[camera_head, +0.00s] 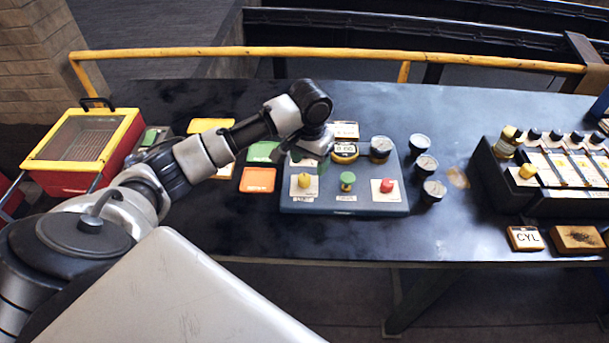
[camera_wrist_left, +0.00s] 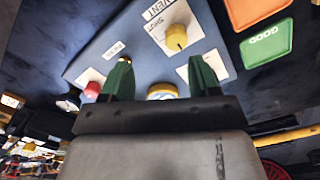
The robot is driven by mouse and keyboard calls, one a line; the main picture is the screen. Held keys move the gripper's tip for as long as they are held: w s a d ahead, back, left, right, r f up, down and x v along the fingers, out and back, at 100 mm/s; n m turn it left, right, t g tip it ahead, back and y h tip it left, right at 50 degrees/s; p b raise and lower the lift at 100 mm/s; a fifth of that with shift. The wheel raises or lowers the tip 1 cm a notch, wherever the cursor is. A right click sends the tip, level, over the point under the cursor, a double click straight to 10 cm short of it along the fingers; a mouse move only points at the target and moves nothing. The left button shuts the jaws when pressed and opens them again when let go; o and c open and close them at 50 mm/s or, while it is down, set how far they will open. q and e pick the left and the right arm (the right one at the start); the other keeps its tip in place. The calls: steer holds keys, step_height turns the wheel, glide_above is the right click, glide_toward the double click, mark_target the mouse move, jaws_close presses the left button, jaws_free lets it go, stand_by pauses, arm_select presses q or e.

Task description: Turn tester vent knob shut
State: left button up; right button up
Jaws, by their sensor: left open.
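The blue-grey tester panel (camera_head: 345,206) lies on the dark bench. Its yellow vent knob (camera_head: 304,180) stands at the front left on a white plate; in the left wrist view the knob (camera_wrist_left: 176,37) shows beside the words VENT and SHUT. A green knob (camera_head: 347,179) and a red knob (camera_head: 386,185) stand to its right. My left gripper (camera_head: 297,154) is over the panel's left back part, just behind the vent knob. In the left wrist view its green fingertips (camera_wrist_left: 162,76) are apart and empty, with the vent knob beyond them, not between them.
A yellow-rimmed gauge (camera_head: 344,150) sits on the panel behind the knobs. Several loose gauges (camera_head: 425,165) stand to the right. Orange (camera_head: 258,180) and green (camera_head: 262,151) mats lie at left. A rack of bottles (camera_head: 540,204) stands far right.

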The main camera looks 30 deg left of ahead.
mark_target(304, 177)
arm_select(q)
steer(key=shift+n, duration=0.4)
steer(key=f, duration=0.2)
steer(key=a+f+p, duration=0.1)
steer(key=f, duration=0.2)
steer(key=w+a+f, duration=0.1)
steer(key=f, duration=0.2)
steer(key=shift+a+f, duration=0.1)
steer(key=shift+a, duration=0.05)
steer(key=shift+p, duration=0.3)
steer(key=c, duration=0.9)
